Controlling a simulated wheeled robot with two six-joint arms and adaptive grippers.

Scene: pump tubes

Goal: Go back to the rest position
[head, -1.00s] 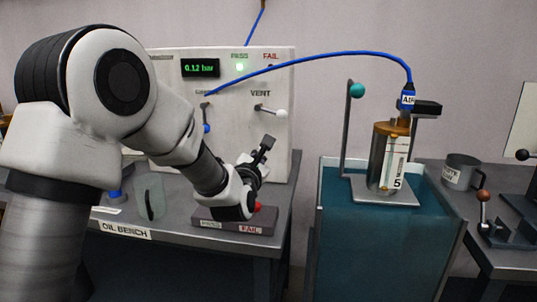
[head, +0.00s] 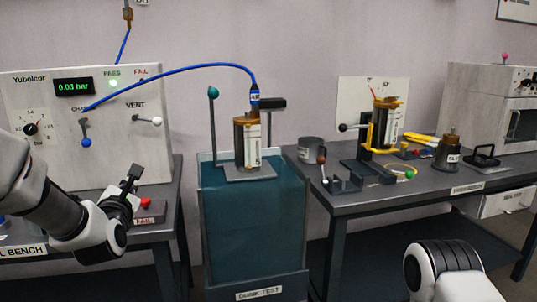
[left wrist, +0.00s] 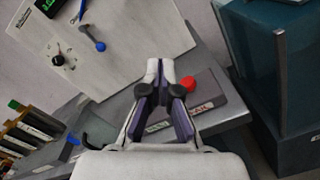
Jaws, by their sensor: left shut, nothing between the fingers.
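My left gripper (head: 132,182) is in front of the test panel at the left, above the oil bench. In the left wrist view its fingers (left wrist: 163,80) are closed together with nothing between them. It is close to the box with the red button (head: 145,203), which also shows behind the fingers in the left wrist view (left wrist: 187,84); I cannot tell whether they touch. A white link of my right arm (head: 448,272) shows at the bottom right; its gripper is out of view.
The panel (head: 100,165) reads 0.03 bar with the PASS light lit. A blue hose (head: 190,68) runs to a cylinder (head: 240,145) over the teal dunk tank (head: 255,225). The right bench (head: 400,197) carries a mug (head: 311,149), a fixture and an oven (head: 490,105).

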